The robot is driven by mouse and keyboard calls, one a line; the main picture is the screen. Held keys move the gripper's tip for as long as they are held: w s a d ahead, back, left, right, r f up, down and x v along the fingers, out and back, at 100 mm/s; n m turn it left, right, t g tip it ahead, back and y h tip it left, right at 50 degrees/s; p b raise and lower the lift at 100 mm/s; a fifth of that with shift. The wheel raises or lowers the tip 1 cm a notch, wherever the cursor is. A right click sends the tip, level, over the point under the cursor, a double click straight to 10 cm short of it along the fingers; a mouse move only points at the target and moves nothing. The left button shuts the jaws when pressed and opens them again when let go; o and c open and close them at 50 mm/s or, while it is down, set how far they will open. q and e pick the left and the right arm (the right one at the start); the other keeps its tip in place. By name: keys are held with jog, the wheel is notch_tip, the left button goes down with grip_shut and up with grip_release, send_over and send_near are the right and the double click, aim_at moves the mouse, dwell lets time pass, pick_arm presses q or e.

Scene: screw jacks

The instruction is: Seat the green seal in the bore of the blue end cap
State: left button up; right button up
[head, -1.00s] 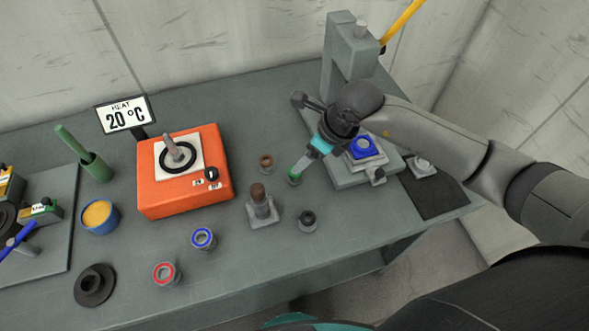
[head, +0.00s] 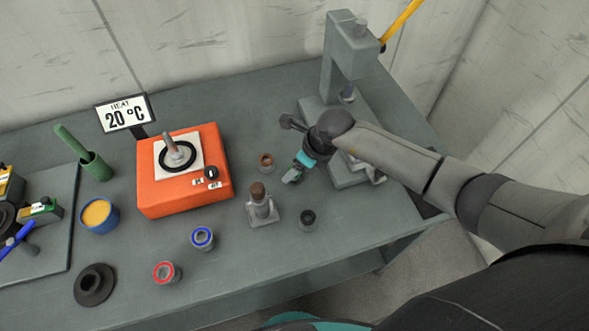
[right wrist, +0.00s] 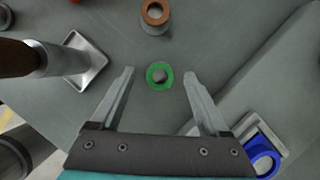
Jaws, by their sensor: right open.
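The green seal (right wrist: 160,75) is a small green ring with a grey centre, near the middle of the right wrist view. My right gripper (right wrist: 160,73) is open, with its two fingertips on either side of the seal and a gap on each side. In the head view the right gripper (head: 291,177) points down at the table and hides the seal. The blue end cap (right wrist: 262,162) sits in a grey holder at the lower right of the right wrist view, its round bore facing up. My right arm hides the cap in the head view. My left gripper is not in view.
A brown ring piece (head: 265,162) and a brown-topped post on a square base (head: 262,215) stand close to the right gripper. A dark ring piece (head: 307,219) is nearer the front. A grey press (head: 350,60) stands behind; an orange heater (head: 185,190) is left.

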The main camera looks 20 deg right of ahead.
jog(key=shift+c, duration=0.2)
grip_shut()
dwell(0.5)
